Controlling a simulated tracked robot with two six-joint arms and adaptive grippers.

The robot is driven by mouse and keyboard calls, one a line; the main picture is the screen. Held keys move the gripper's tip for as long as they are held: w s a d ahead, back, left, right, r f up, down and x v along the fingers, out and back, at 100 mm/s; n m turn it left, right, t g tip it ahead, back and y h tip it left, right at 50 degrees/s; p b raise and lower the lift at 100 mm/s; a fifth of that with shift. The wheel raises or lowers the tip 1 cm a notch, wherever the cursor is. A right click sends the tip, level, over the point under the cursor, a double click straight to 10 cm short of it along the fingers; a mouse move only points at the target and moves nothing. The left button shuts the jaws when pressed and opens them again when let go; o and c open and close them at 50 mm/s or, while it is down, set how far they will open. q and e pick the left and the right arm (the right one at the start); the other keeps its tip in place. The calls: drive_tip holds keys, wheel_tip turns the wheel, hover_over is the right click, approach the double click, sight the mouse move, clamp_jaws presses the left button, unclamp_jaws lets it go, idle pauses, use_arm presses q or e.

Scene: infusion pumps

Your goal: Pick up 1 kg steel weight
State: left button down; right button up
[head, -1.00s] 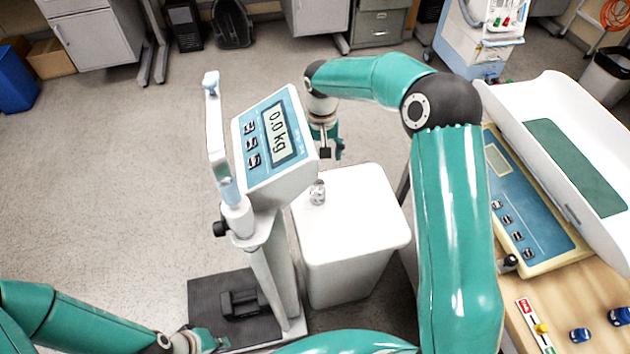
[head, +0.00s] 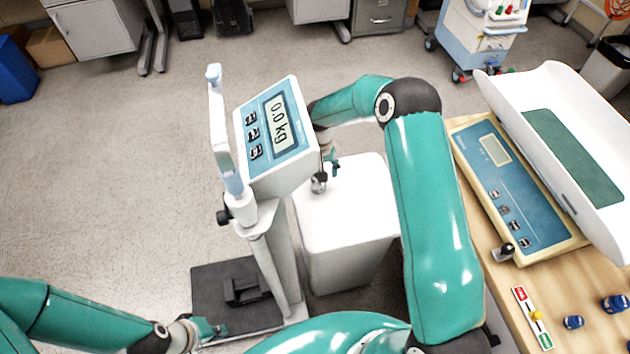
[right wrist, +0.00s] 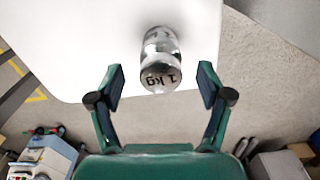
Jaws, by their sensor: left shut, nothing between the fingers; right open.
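The 1 kg steel weight (head: 318,183) is a small shiny cylinder with a narrower neck, standing on the white box-like stand (head: 345,215). In the right wrist view the weight (right wrist: 161,62) shows its "1 kg" marking, just ahead of the fingertips and centred between them. My right gripper (right wrist: 160,85) is open and empty; in the head view the right gripper (head: 328,172) is right beside the weight and partly hidden by the scale display. My left gripper (head: 215,330) is shut and empty, low at the left near the floor scale's platform.
The column scale's display (head: 275,135) reads 0.0 kg and stands close left of the weight. A black object (head: 245,290) lies on its platform (head: 215,285). At the right, a wooden table (head: 490,285) carries a baby scale (head: 520,190) and small blue weights (head: 574,322).

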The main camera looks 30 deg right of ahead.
sight(316, 188)
drive_tip(key=shift+w+f+p, duration=0.1)
drive_tip(key=shift+f+p, duration=0.25)
drive_tip(key=shift+f, duration=1.65)
drive_tip(key=c, duration=1.5)
drive_tip(key=shift+w+r, duration=0.1)
